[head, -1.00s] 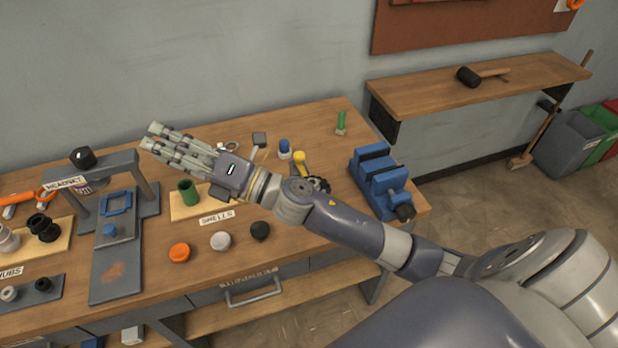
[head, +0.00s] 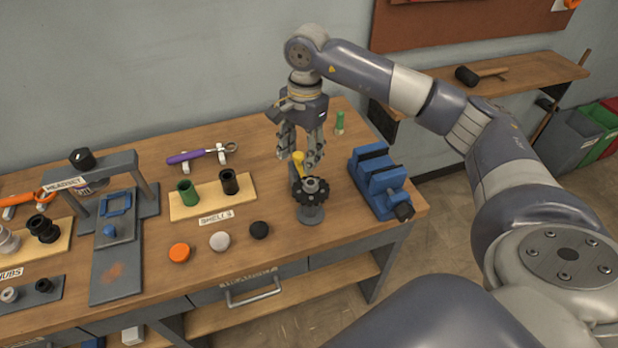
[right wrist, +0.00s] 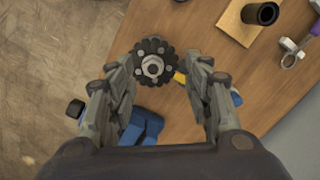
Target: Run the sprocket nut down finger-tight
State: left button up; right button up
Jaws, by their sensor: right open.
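The dark toothed sprocket (head: 322,197) sits on a grey round stand (head: 311,216) near the right end of the bench. The metal sprocket nut (head: 312,184) is on top at its centre. In the right wrist view, the nut (right wrist: 153,66) shows as a hex nut at the middle of the sprocket (right wrist: 141,48). My right gripper (head: 301,155) points down, open and empty, above and slightly behind the sprocket. In the right wrist view, its fingers (right wrist: 160,76) stand apart on either side of the nut, not touching it. My left gripper is not in view.
A yellow-handled tool (head: 298,161) stands close behind the sprocket, partly covered by my fingers. A blue vise (head: 378,181) is to the right, and a green-handled item (head: 340,123) is behind. The shells board (head: 206,207) and coloured caps (head: 220,241) lie to the left.

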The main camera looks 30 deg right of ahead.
aim_at(309, 184)
jog(key=shift+h, duration=0.4)
jog(key=f+p, duration=0.1)
jog(key=f, duration=0.2)
jog(key=d+f+p, duration=0.1)
jog(key=f, duration=0.1)
jog(key=d+f+p, duration=0.1)
jog(key=f+p, duration=0.1)
jog(key=f, duration=0.1)
jog(key=shift+s+d+f, duration=0.15)
jog(key=shift+f, duration=0.9)
jog(key=c, duration=1.1)
